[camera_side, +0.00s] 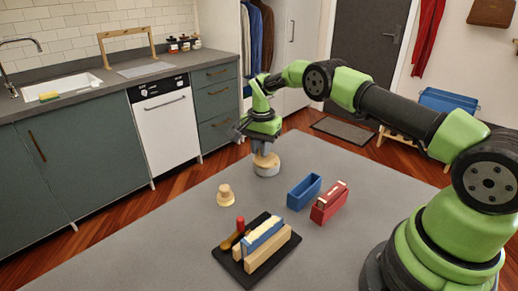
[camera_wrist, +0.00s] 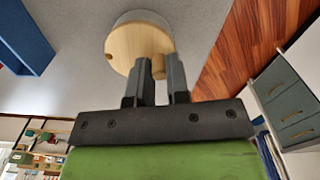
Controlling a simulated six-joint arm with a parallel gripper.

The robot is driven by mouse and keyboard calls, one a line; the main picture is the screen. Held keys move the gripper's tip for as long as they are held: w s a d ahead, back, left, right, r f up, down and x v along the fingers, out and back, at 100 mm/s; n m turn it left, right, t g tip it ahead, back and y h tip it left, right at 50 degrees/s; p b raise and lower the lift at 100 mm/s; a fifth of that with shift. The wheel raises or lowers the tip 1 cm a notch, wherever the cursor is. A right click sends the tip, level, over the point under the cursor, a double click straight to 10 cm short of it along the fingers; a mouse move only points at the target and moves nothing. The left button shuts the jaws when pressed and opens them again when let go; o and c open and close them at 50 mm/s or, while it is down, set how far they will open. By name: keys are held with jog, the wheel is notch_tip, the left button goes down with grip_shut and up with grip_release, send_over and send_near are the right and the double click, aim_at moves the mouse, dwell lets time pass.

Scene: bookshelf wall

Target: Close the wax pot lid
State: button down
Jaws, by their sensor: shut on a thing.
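The wax pot (camera_side: 267,172) is a short, pale round pot near the far edge of the grey table. Its round wooden lid (camera_wrist: 135,46) covers the top, with the pale pot wall (camera_wrist: 140,15) showing past it in the wrist view. My gripper (camera_side: 263,148) points down over the pot. In the wrist view its two dark fingers (camera_wrist: 162,70) are shut on the small wooden knob (camera_wrist: 158,67) at the lid's edge. A small dark spot shows on the lid's left. I cannot tell whether the lid sits fully flat, since the fingers hide part of the knob.
A small wooden knobbed piece (camera_side: 225,197) stands left of the pot. A blue open box (camera_side: 304,192) and a red box (camera_side: 329,204) stand to its right. A dark tray (camera_side: 233,262) with wooden and blue blocks lies in front. Grey table between them is clear.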

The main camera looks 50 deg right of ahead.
jog(key=shift+d+m, duration=0.2)
jog(key=shift+m, duration=0.2)
jog(key=c, duration=1.1)
grip_release()
notch_tip(320, 180, up, 10)
